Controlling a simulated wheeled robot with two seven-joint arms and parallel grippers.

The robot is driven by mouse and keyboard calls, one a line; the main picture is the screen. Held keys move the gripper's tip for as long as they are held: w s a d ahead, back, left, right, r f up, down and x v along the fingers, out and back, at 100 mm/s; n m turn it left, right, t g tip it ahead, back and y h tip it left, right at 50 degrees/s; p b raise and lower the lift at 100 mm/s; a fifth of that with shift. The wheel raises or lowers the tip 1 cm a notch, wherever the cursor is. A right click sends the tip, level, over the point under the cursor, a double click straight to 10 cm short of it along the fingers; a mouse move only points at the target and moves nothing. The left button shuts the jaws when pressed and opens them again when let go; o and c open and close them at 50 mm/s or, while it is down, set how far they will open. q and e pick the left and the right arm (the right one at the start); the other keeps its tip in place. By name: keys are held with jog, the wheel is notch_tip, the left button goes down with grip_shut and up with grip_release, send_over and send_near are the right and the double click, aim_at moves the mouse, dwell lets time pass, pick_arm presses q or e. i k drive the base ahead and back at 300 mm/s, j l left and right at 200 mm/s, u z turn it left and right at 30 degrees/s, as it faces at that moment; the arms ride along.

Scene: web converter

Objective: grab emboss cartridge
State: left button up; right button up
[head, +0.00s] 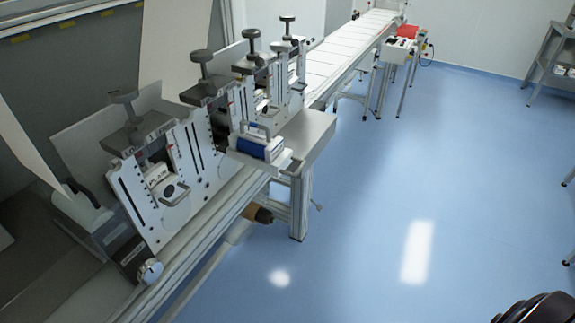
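A blue and white cartridge (262,146) with a grey handle on top sits on a small grey shelf (308,135) at the side of the machine. Its label is too small to read, so I cannot tell if it is the emboss one. A white cartridge (158,176) with a handle sits in the nearest machine station (150,200); its label seems to read "PLAIN". Neither of my grippers shows in the head view.
Several stations with dark knobs (124,97) stand in a row along the machine. A white conveyor (345,45) runs to the back. A white box on a stand (400,48) is beside it. Shelving (555,65) stands at the right. The blue floor (400,180) between is clear.

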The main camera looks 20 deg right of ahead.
aim_at(267, 149)
jog(key=l+u, duration=0.3)
jog(key=l, duration=0.35)
jog(key=k+l+u, duration=0.1)
jog(key=l+u, duration=0.2)
jog(key=l, duration=0.35)
